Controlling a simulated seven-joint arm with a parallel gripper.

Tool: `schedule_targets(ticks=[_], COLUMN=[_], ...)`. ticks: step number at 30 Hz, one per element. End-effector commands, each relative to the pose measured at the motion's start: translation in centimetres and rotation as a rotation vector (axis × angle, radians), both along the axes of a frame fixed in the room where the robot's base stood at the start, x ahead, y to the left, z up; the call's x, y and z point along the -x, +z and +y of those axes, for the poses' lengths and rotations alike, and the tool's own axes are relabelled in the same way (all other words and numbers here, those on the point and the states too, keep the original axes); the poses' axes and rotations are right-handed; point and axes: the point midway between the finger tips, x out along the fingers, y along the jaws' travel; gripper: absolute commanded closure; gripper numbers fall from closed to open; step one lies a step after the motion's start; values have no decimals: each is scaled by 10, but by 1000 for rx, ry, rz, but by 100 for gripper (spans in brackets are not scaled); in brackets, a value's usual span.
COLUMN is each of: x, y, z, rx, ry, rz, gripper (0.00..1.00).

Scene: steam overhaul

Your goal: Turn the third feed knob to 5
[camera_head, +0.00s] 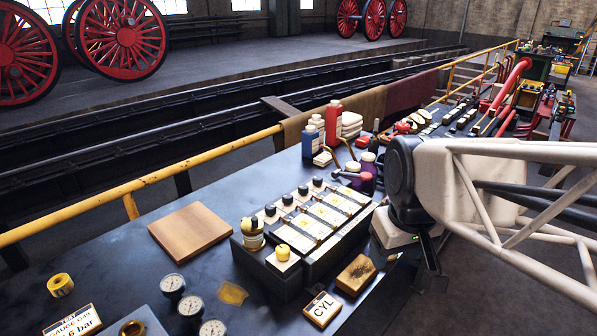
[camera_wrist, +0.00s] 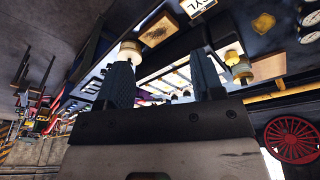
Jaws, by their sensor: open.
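The feed unit (camera_head: 328,254) is a dark box on the bench with a row of pale panels marked in yellow. Several black knobs line its far edge; one knob (camera_head: 287,199) is near the middle of the row. I cannot read their settings or tell which is the third. My gripper (camera_wrist: 162,78) is open in the wrist view, its two dark fingers apart with nothing held between them. The pale panels show beyond and between the fingers. In the head view my arm is at the right end of the unit, and the fingers are mostly hidden there.
A yellow-capped jar (camera_head: 252,234) and a yellow knob (camera_head: 283,252) stand at the unit's left end. Bottles, including a red one (camera_head: 333,123), stand behind. A wooden board (camera_head: 190,229) lies left.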

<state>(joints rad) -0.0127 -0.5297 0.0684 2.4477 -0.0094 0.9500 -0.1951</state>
Motion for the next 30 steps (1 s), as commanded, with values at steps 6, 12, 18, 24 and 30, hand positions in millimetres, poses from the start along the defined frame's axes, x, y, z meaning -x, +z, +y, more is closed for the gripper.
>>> schedule_targets(ticks=[6,12,18,24,30], x=[-49,-94,-139,-184,-230], y=[11,17,19,17,11], z=[8,16,26,38,50], rx=[34,61,87,109,128], ry=[191,368,546,725,902], rz=[26,46,65,83,101], gripper=[39,39,39,39,39])
